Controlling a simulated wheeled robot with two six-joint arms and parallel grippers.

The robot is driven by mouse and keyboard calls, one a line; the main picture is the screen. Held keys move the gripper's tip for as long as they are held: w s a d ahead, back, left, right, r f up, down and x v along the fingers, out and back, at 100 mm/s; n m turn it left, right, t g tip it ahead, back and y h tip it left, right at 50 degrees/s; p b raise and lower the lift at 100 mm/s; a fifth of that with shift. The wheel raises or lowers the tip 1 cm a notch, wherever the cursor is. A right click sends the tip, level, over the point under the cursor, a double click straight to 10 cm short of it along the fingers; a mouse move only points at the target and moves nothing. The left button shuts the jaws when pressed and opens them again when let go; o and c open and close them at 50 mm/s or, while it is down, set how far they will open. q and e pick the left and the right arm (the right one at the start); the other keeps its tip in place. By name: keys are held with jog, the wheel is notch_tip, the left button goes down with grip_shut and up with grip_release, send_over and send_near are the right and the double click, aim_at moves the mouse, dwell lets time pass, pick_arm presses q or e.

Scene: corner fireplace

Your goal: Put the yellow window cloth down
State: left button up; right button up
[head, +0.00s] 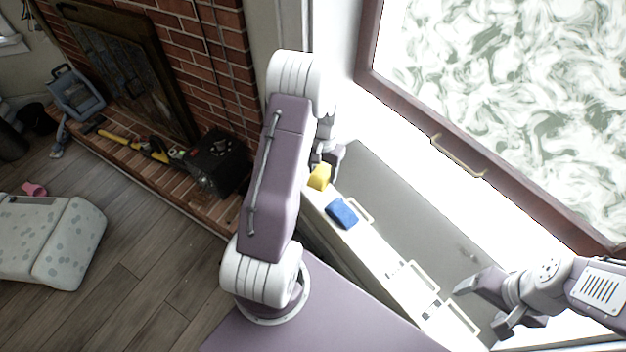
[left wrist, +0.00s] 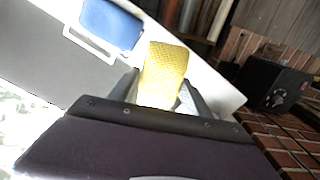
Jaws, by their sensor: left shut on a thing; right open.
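The yellow window cloth (head: 319,177) is a small yellow block-like piece at the far end of the white ledge in the head view. It also shows in the left wrist view (left wrist: 163,73), between the two fingers. My left gripper (head: 325,165) is shut on the cloth, at the ledge's end. I cannot tell whether the cloth touches the ledge. My right gripper (head: 484,304) is open and empty at the lower right, over the grey panel.
A blue cloth (head: 341,213) lies on the white ledge (head: 373,250) close to the yellow one. Metal handles (head: 410,277) stand along the ledge. A framed window (head: 458,157) is at the right. A black box (head: 217,162) sits on the brick hearth at the left.

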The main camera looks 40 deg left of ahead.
pick_arm(q)
jog(key=a, duration=0.1)
jog(key=a+f, duration=0.2)
jog(key=shift+s+a, duration=0.2)
jog(key=shift+s, duration=0.1)
notch_tip(320, 180, down, 4)
jog(key=shift+f, duration=0.1)
jog(key=shift+d, duration=0.1)
jog(key=o, duration=1.5)
jog(key=shift+f, duration=0.1)
